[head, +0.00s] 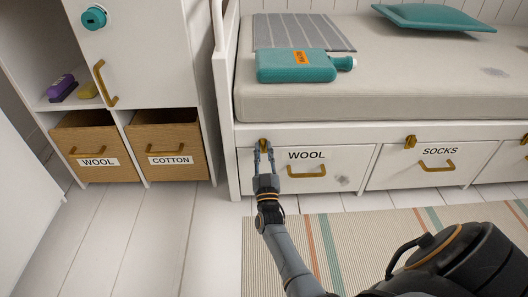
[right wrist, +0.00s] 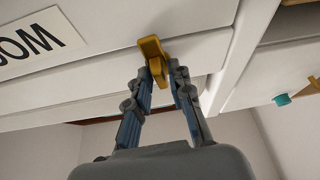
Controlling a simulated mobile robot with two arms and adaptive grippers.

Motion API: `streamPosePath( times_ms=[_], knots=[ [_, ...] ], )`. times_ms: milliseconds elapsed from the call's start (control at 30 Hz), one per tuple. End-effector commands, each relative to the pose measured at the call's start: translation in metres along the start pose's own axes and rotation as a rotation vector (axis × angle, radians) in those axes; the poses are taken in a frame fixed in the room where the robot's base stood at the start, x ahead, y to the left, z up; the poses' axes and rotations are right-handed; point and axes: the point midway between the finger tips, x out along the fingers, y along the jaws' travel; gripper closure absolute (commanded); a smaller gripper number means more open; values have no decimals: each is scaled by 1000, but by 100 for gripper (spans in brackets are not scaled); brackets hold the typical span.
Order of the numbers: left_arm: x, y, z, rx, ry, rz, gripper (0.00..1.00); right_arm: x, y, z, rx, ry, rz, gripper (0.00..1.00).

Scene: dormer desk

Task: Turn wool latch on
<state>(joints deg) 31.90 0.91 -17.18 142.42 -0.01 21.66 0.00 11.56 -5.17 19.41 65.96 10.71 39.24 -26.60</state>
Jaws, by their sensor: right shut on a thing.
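The wool latch (head: 263,142) is a small brass piece at the top left of the white under-bed drawer labelled WOOL (head: 338,160). My right gripper (head: 263,151) reaches up to it from below, its fingertips at the latch. In the right wrist view the brass latch (right wrist: 152,50) sits between the two fingertips of my right gripper (right wrist: 160,72), which are shut on it. Part of the latch is hidden by the fingers. The wool drawer looks closed, with a brass handle (head: 306,171). My left gripper is not in view.
A SOCKS drawer (head: 405,175) with its own brass latch (head: 410,142) is to the right. A teal bottle (head: 295,66) lies on the bed. A striped rug (head: 330,228) covers the floor in front.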

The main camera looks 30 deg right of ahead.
Motion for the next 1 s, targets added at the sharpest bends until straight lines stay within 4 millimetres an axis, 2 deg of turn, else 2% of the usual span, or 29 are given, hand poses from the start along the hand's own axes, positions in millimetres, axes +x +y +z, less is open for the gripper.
streamPosePath(
  times_ms=[300,767,800,867,1000],
  knots=[
    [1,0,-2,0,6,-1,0,-1,-2,1,92,-4,37,100],
    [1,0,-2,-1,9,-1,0,-1,-2,1,106,-4,42,100],
    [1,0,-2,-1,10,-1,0,-1,-2,1,106,-4,42,78],
    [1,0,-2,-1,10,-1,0,-1,-2,1,106,-4,42,66],
    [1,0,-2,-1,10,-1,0,-1,-1,1,105,-3,42,66]
  ],
)
